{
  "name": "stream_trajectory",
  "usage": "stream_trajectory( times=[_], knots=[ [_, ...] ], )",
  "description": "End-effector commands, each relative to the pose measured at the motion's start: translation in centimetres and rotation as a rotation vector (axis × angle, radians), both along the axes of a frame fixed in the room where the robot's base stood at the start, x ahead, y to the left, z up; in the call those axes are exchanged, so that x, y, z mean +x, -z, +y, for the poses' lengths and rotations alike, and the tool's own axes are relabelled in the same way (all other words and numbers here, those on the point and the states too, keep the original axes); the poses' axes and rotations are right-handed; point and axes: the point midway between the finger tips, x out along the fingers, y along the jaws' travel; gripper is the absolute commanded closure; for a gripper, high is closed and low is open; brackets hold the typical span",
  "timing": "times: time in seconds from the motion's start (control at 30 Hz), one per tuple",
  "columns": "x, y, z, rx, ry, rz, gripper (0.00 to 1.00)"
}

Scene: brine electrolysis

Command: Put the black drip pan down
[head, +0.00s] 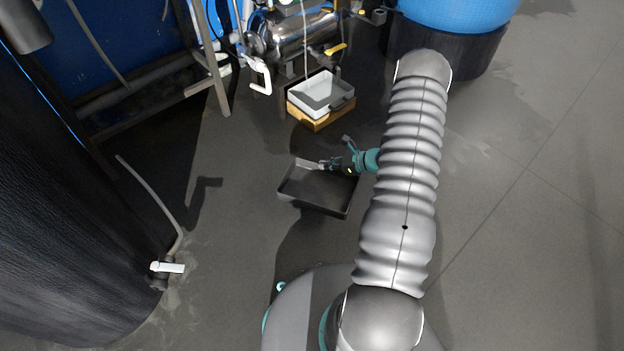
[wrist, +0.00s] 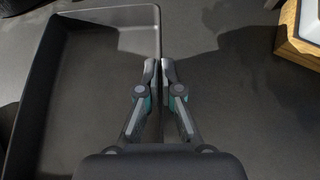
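The black drip pan (head: 316,192) is a shallow rectangular tray in the middle of the head view. It looks roughly level; whether its underside touches the floor cannot be told. In the wrist view the pan (wrist: 88,95) fills the left half. My gripper (head: 324,164) is at the pan's far right side. In the wrist view the fingertips of my gripper (wrist: 158,72) stand on either side of the pan's right wall, closed on it. The pan's near end is partly hidden behind the gripper body in the wrist view.
A white tray (head: 318,108) rests on a wooden block (head: 322,121) just behind the pan. A metal machine (head: 305,38) and a blue tank (head: 455,12) stand at the back. A large dark tank (head: 70,210) is at left. Grey floor (head: 230,230) is clear left of the pan.

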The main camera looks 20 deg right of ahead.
Motion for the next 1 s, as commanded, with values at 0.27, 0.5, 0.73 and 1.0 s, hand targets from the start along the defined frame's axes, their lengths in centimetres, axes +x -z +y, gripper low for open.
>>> stream_trajectory(
  times=[0.27, 0.5, 0.73, 1.0],
  knots=[
    [0.1, 2.6, -8.1, 0.003, 0.387, 0.002, 1.0],
    [0.9, 3.9, -9.2, 0.002, 0.465, -0.001, 1.0],
    [4.5, 6.5, -6.6, 0.001, 0.463, -0.002, 1.0],
    [8.4, 9.3, -3.9, 0.002, 0.463, -0.002, 1.0]
  ],
)
